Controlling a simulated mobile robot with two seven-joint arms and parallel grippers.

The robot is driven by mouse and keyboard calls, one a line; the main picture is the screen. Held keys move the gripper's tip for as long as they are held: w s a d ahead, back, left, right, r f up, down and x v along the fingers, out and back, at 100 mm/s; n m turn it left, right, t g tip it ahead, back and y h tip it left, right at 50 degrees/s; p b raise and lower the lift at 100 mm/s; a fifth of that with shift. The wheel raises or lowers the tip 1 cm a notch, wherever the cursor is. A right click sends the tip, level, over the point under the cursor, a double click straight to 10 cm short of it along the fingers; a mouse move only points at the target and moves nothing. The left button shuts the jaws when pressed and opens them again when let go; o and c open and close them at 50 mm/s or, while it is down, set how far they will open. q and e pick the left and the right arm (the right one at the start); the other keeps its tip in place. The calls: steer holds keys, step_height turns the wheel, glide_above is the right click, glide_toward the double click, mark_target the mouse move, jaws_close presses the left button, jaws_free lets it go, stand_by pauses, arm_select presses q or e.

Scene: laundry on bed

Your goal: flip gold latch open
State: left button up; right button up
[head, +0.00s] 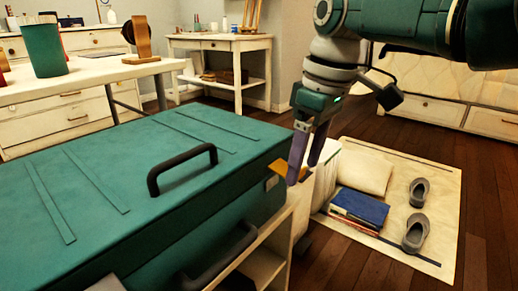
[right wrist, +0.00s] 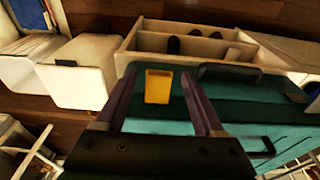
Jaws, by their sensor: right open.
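A teal suitcase (head: 110,165) lies flat on a low stand. In the right wrist view the gold latch (right wrist: 158,87) shows as a bright yellow plate between my two fingers. My right gripper (head: 302,172) is open and points down at that corner, one finger close beside the latch. In the right wrist view the fingers (right wrist: 159,76) are spread on either side of it, with gaps. I cannot tell whether they touch the suitcase. My left gripper is not in view.
A black handle (head: 182,168) rises from the lid and a second handle (head: 218,258) from the front side. A wooden shelf unit (head: 265,262) stands beneath. To the right, a mat (head: 445,195) holds shoes, a blue book (head: 358,208) and a cushion (head: 362,170).

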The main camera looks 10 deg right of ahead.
step_height(320, 180, up, 10)
steer(key=s+d+p, duration=0.1)
steer(key=p, duration=0.5)
steer(key=shift+f+p, duration=0.25)
steer(key=shift+p, duration=0.1)
steer(key=shift+s, duration=0.1)
